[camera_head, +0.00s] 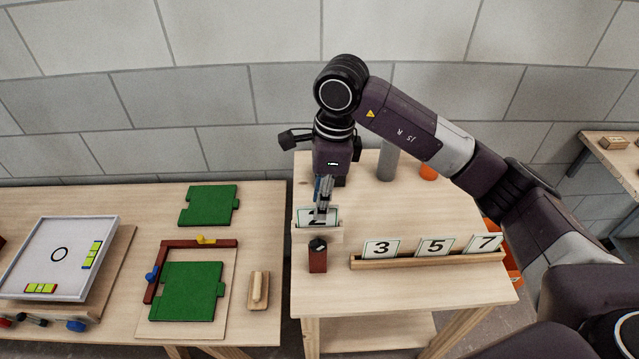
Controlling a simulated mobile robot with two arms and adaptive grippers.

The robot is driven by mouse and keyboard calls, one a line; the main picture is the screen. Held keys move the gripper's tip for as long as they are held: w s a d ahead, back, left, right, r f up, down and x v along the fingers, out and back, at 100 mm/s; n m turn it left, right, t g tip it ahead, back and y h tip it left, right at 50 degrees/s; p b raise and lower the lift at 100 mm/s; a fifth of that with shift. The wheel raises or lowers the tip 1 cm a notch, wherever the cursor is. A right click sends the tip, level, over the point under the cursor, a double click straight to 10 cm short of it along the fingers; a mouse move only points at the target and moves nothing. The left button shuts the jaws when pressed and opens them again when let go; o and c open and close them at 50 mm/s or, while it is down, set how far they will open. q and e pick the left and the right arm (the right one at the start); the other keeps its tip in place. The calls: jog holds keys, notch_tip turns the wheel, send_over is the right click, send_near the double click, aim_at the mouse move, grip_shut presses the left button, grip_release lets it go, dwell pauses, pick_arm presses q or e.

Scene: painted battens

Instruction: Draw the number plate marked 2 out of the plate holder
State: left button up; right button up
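My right gripper (321,212) points down from above. Its fingertips overlap the top middle of the plate and hide part of the digit. I cannot tell if the fingers are closed on the plate. The plate's lower edge is hidden by the holder. My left gripper is not in view.
A long wooden rack (425,259) holds plates 3 (380,249), 5 (435,246) and 7 (485,243). A red-brown block with a black top (318,258) stands just in front of the small holder. A grey cylinder (387,162) stands behind. The left table carries green boards and a white tray (60,235).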

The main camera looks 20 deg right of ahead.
jog(key=f, duration=0.2)
jog(key=f+p, duration=0.1)
jog(key=shift+w+a+f, duration=0.2)
jog(key=shift+a+f, duration=0.05)
jog(key=shift+f, duration=0.1)
jog(key=shift+a+f, duration=0.1)
jog(key=shift+f, duration=0.5)
grip_shut()
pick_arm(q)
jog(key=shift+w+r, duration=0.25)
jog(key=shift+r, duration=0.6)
pick_arm(e)
jog(key=shift+r, duration=0.1)
jog(key=shift+r+p, duration=1.45)
jog(key=shift+r, duration=1.55)
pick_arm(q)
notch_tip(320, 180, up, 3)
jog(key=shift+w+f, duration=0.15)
pick_arm(e)
jog(key=shift+r, duration=0.2)
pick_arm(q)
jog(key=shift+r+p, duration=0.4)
pick_arm(e)
jog(key=shift+r, duration=1.5)
